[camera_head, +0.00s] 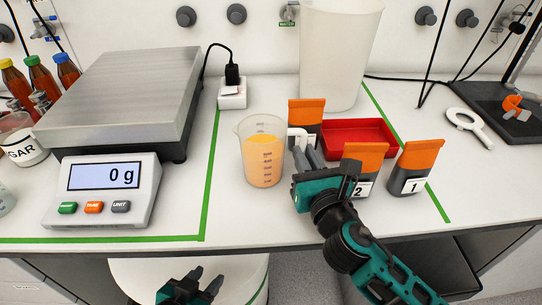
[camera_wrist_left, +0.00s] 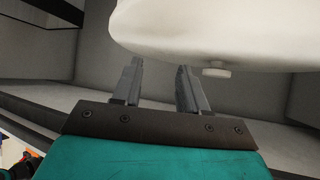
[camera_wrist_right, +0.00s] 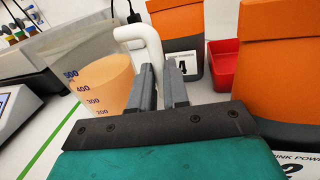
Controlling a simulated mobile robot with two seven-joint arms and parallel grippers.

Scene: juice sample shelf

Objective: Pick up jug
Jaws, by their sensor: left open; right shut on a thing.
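The jug (camera_head: 262,152) is a clear measuring jug with orange juice and a white handle. It stands upright on the white bench, right of the scale. In the right wrist view the jug (camera_wrist_right: 98,85) is on the left, and its handle (camera_wrist_right: 147,45) rises by the fingers. My right gripper (camera_head: 306,158) is at the jug's right side, shut on the handle; the fingers hide the lower handle. The right fingers also show in the right wrist view (camera_wrist_right: 162,85). My left gripper (camera_head: 196,283) is open and empty, low in front of the bench, also seen in the left wrist view (camera_wrist_left: 160,85).
A scale (camera_head: 120,100) reading 0 g stands left. Orange-topped pouches (camera_head: 414,165) and a red tray (camera_head: 352,133) stand close to the right of the jug. A tall white container (camera_head: 340,50) is behind. Bench space in front of the jug is clear.

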